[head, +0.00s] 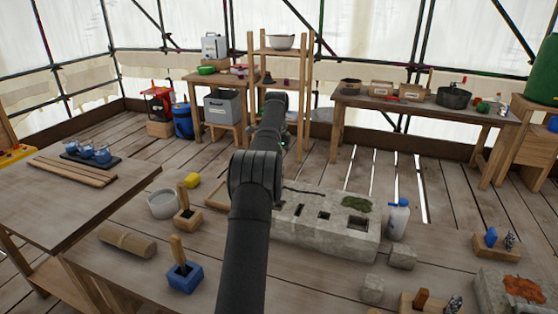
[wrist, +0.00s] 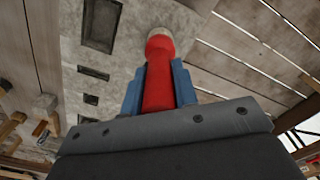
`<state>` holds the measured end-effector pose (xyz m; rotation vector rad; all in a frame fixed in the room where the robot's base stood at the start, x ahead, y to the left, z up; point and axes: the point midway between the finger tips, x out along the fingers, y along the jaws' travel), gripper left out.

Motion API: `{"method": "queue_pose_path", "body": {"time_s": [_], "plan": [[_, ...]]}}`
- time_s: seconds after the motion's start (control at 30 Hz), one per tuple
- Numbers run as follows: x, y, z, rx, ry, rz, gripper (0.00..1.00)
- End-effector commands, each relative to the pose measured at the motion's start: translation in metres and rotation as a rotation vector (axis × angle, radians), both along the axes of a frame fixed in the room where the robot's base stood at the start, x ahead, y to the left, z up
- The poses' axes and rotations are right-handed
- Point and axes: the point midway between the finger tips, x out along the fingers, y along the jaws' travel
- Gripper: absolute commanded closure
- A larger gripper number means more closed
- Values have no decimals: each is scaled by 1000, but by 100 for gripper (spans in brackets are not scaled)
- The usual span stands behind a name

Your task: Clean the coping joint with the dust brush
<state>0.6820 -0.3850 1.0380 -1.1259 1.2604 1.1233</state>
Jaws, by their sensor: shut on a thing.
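The pale stone coping block (head: 325,237) lies on the work platform, with several dark rectangular pockets in its top and a green moss patch (head: 357,202) near its right end. A dark line runs along its far edge; I cannot tell whether this is the joint. In the wrist view my gripper (wrist: 157,80) has its blue fingers shut on a red handle with a pale end, seemingly the dust brush (wrist: 158,95). The brush is over or beside the stone (wrist: 125,40); contact cannot be told. In the head view my arm hides the gripper and brush.
A blue-capped bottle (head: 398,220) stands at the block's right end, near small stone cubes (head: 403,257). A grey bucket (head: 163,203), a yellow sponge (head: 192,181), a blue tool holder (head: 185,276) and a wooden roll (head: 127,242) lie left of my arm.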

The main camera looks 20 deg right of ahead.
Motion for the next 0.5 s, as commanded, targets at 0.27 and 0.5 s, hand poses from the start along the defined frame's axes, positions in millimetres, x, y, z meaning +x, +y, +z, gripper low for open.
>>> {"method": "queue_pose_path", "body": {"time_s": [0.27,0.5], "plan": [[1,1,0,3,2,1,100],[0,0,24,1,0,1,100]]}}
